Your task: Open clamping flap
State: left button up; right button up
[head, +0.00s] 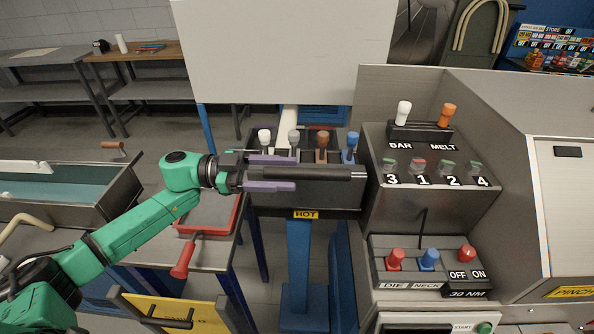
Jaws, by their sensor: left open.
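A dark box-like unit (305,196) with a yellow HOT label (306,215) stands on a blue post in the middle of the head view. I take its dark front to be the clamping flap. A black bar handle (335,174) runs level across its upper front. My left gripper (294,172) comes in from the left at the bar's left part. Its purple fingers are apart, one above the bar's line and one below it. I cannot tell whether they touch the bar. My right gripper is not in view.
White, grey, brown and blue knobs (323,139) stand just behind the bar. A grey control console (430,205) with levers and buttons is close on the right. A pale panel (280,50) hangs behind.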

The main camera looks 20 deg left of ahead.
pick_arm(q)
jog(key=x, duration=0.2)
jog(key=shift+w+d, duration=0.15)
jog(key=shift+d, duration=0.15)
jog(key=shift+s+d+r, duration=0.1)
jog(key=shift+s+d, duration=0.1)
jog(key=shift+s, duration=0.05)
jog(key=shift+w, duration=0.15)
grip_shut()
dwell(0.8)
